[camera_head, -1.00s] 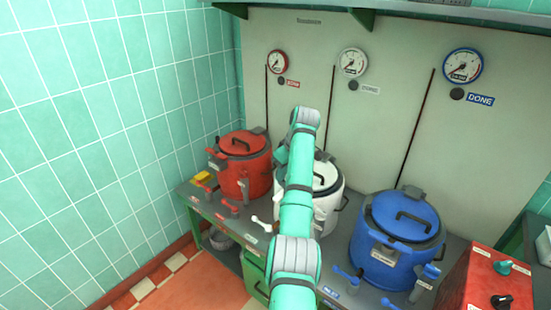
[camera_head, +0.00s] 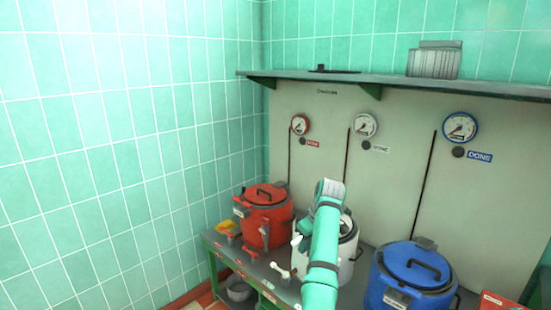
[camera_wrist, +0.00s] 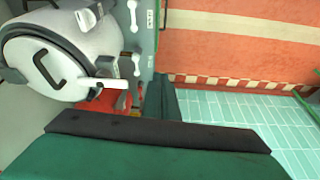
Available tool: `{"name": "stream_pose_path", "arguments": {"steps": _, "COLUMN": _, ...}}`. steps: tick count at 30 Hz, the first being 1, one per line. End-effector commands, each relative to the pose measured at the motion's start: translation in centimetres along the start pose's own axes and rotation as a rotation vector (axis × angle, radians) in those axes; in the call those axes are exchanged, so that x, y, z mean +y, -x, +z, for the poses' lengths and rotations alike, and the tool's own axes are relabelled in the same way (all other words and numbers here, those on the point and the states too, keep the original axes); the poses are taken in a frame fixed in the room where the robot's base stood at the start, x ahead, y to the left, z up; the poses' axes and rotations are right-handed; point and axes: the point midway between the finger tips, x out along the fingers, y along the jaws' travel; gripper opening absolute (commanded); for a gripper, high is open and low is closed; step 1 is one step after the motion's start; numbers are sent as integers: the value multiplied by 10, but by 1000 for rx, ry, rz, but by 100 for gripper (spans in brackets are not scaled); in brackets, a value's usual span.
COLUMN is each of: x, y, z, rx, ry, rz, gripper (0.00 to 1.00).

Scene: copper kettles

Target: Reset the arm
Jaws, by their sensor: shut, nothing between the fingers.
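My teal arm rises from the bottom of the head view and bends in front of the white kettle (camera_head: 347,252), partly hiding it. My gripper (camera_wrist: 160,128) shows in the wrist view as a broad dark green shape with a black edge along the bottom; it is shut with nothing in it. In the head view the arm hides most of it. The white kettle also shows in the wrist view (camera_wrist: 75,62), at the upper left, apart from the gripper. The red kettle (camera_head: 268,218) stands left of my arm and the blue kettle (camera_head: 400,285) right of it.
The kettles stand on a grey bench (camera_head: 232,248) against a pale panel with three gauges. A shelf (camera_head: 420,87) runs above. A tiled wall (camera_head: 110,150) closes the left side. A red box (camera_head: 495,303) shows at the lower right.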

Motion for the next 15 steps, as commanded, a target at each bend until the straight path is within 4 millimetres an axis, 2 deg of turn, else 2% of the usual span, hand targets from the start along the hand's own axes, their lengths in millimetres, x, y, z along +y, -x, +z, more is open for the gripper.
{"name": "stream_pose_path", "arguments": {"steps": 1, "x": -2, "y": -11, "z": 3, "rx": 0, "ry": -5, "rz": 3, "gripper": 0}}
{"name": "stream_pose_path", "arguments": {"steps": 8, "x": -3, "y": -47, "z": 14, "rx": 12, "ry": -32, "rz": 31, "gripper": 0}}
{"name": "stream_pose_path", "arguments": {"steps": 15, "x": -7, "y": -95, "z": 32, "rx": 31, "ry": -71, "rz": 74, "gripper": 0}}
